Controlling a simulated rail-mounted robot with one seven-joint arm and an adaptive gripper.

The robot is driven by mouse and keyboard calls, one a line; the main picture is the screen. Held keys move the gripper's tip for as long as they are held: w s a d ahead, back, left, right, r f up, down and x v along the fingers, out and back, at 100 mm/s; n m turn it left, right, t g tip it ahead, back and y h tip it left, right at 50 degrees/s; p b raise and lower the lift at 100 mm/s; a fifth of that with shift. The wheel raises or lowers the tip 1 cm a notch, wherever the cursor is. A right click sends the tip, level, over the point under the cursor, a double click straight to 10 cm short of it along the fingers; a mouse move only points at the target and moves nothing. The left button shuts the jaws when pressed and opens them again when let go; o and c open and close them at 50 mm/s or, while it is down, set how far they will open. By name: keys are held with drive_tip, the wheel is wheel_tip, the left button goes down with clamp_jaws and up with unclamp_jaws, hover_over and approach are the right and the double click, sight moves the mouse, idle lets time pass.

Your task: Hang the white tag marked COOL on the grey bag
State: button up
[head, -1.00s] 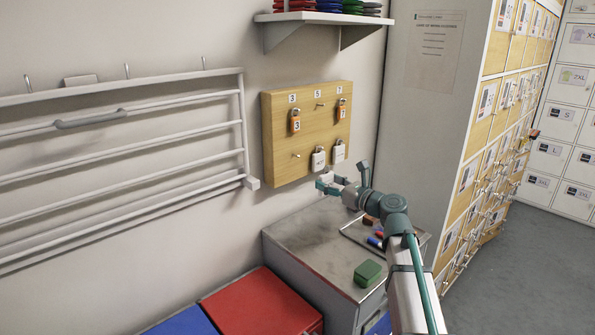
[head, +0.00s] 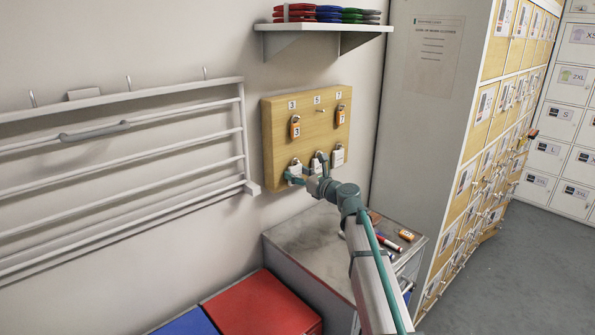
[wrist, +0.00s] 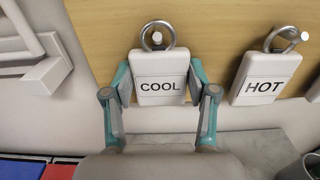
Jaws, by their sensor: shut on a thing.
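The white COOL tag (wrist: 162,85) sits between the two teal fingers of my gripper (wrist: 160,97), which is shut on its sides. Its metal ring appears around the peg (wrist: 157,37) near the left edge of the wooden board; how far it is seated is unclear. In the head view my gripper (head: 307,171) is at the board's lower left, at the leftmost lower peg. A white HOT tag (wrist: 266,78) hangs by its ring on the peg to the right. No grey bag can be made out in either view.
The wooden board (head: 275,130) also carries orange tags (head: 295,130) above and another white tag (head: 338,157) at lower right. A wall rack (head: 120,155) is at the left. Below are a grey cabinet (head: 300,235) and a red bin (head: 262,305). A shelf (head: 322,23) is above.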

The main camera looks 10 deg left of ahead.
drive_tip(key=shift+f, duration=0.2)
drive_tip(key=o, duration=0.9)
drive_tip(key=shift+b, duration=0.35)
